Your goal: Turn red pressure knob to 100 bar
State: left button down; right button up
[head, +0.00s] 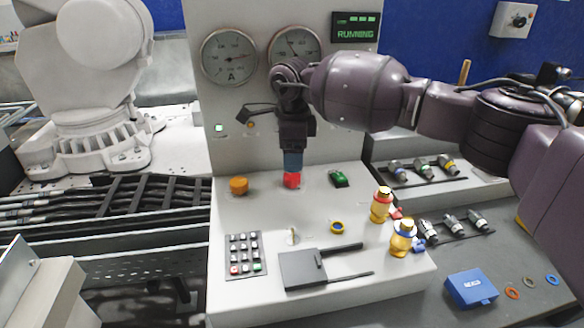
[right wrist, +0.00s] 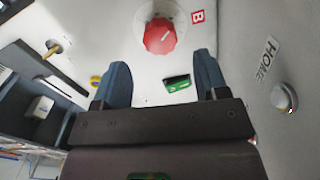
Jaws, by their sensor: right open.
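The red pressure knob (head: 292,180) is on the sloped panel of the white console, below my right gripper (head: 292,162). In the right wrist view the red knob (right wrist: 160,38) has a white pointer mark and sits beside a red "B" label. My right gripper (right wrist: 160,68) is open, its two blue fingers spread, with the knob ahead of the fingertips and roughly between them; nothing is held. Gauge A (head: 229,56) shows whole; the second gauge (head: 295,43) is partly hidden by my right arm. Their values are too small to read. My left gripper is out of view.
A screen (head: 356,27) reads "RUNNING". A white robot arm (head: 95,70) stands left. A blue box (head: 470,288) lies right.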

aim_at(292, 176)
notch_tip(292, 176, up, 6)
jog(key=shift+f, duration=0.2)
